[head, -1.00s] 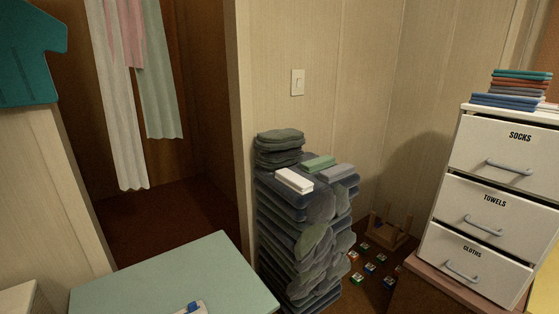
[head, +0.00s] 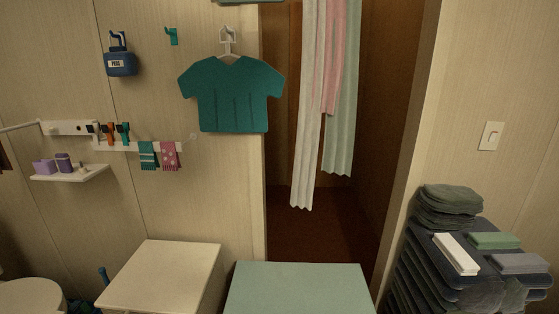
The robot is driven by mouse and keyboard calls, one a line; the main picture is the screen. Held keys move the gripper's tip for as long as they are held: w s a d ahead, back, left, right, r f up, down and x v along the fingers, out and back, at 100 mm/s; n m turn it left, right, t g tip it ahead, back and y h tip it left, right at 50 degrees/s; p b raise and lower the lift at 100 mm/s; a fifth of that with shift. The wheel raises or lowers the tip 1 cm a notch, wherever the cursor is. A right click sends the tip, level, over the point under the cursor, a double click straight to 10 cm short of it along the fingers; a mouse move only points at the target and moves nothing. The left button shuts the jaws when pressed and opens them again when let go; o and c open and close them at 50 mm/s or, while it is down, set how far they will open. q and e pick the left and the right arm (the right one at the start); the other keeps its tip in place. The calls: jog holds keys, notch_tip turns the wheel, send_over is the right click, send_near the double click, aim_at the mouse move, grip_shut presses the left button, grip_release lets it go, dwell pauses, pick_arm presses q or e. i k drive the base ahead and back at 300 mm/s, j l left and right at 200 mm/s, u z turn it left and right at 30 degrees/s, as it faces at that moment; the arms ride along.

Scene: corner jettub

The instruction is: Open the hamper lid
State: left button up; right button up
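Two flat-topped, lid-like surfaces show at the bottom of the head view. One is a cream-white box (head: 162,275) standing against the panelled wall. The other is a pale green top (head: 298,290) to its right, in front of the closet opening. I cannot tell for sure which is the hamper. Both tops look flat and shut, and their lower parts are cut off or hidden. Neither of my grippers is in view.
A tall stack of dark folded cloths (head: 440,260) stands at the right. A teal shirt (head: 232,95) hangs on the wall beside the closet, where long curtains (head: 312,110) hang. A small shelf (head: 70,172) and a toilet-like white rim (head: 30,293) are at the left.

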aim_at(162, 277)
jog(key=u, duration=1.25)
